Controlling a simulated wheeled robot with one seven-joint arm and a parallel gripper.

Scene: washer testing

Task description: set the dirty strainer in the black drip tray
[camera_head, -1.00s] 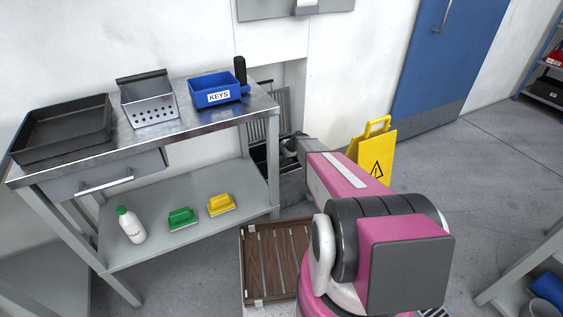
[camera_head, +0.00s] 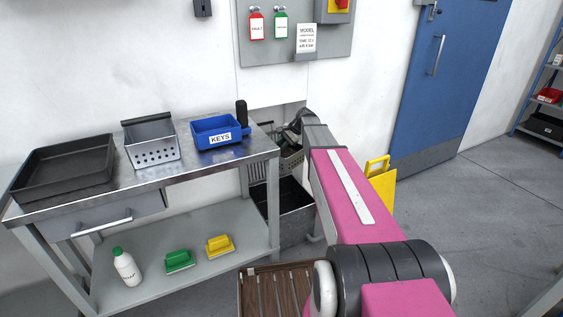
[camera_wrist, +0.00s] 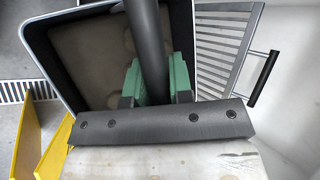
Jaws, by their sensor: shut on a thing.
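My gripper (camera_head: 297,128) is shut on the dark handle bar of the dirty strainer (camera_head: 290,157). The wrist view shows brownish liquid in the tank (camera_wrist: 90,60). The black drip tray (camera_head: 65,166) lies empty at the left end of the bench top, well away from my gripper.
A cleaner perforated strainer (camera_head: 152,145) and a blue KEYS bin (camera_head: 220,132) stand on the bench (camera_head: 185,165), right of the tray. A dark upright object stands behind the bin. A yellow floor sign (camera_head: 383,185) is right of my arm. A louvred grille (camera_wrist: 220,45) is near the tank.

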